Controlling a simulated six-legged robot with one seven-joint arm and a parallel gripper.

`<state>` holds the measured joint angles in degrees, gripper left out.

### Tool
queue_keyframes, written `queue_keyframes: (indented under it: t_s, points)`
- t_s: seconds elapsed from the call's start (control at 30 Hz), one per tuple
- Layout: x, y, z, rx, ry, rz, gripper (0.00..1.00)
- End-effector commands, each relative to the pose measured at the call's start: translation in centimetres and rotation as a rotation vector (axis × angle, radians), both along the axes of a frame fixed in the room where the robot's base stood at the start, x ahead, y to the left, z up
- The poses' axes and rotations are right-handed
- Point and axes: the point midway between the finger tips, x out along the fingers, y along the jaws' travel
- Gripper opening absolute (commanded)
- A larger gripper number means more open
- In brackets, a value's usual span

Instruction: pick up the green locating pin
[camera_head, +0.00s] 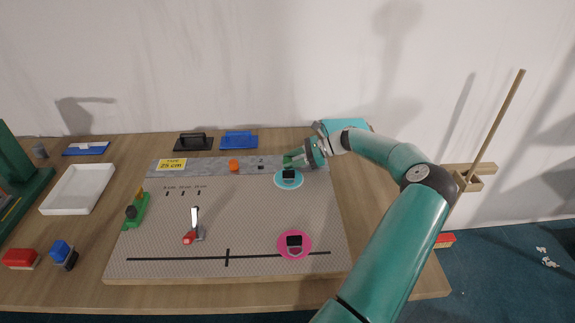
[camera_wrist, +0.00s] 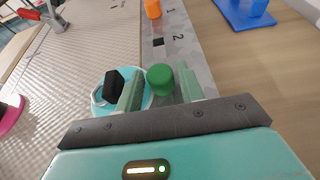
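The green locating pin (camera_wrist: 160,80) is a short, round-topped cylinder. In the wrist view it stands upright at the grey numbered strip, between the two pale green fingers of my gripper (camera_wrist: 160,88). The fingers are apart, one on each side of the pin, and I see no clear grip on it. In the head view my gripper (camera_head: 294,160) reaches low over the right part of the strip, beside the light-blue disc. There the fingers and wrist make the pin hard to pick out.
A light-blue disc with a black block (camera_wrist: 113,84) lies close to the left finger. An orange pin (camera_head: 234,166) stands further along the grey strip (camera_head: 205,167). A pink ring (camera_head: 294,251) is nearer the front. A red-handled clamp (camera_head: 193,235) stands mid-board. A white tray (camera_head: 101,193) is at left.

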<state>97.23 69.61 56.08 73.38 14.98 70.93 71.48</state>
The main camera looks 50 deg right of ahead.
Motion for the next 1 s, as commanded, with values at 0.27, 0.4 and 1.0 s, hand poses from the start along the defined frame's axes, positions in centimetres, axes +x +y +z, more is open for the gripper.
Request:
queue_keyframes:
  t_s: [0.27,0.4,1.0]
  points:
    - [0.0,0.0,0.0,0.000,0.000,0.000,0.04]
    - [0.0,0.0,0.1,0.000,0.000,0.000,0.04]
    - [-1.7,1.8,6.0,-0.003,0.002,0.000,0.04]
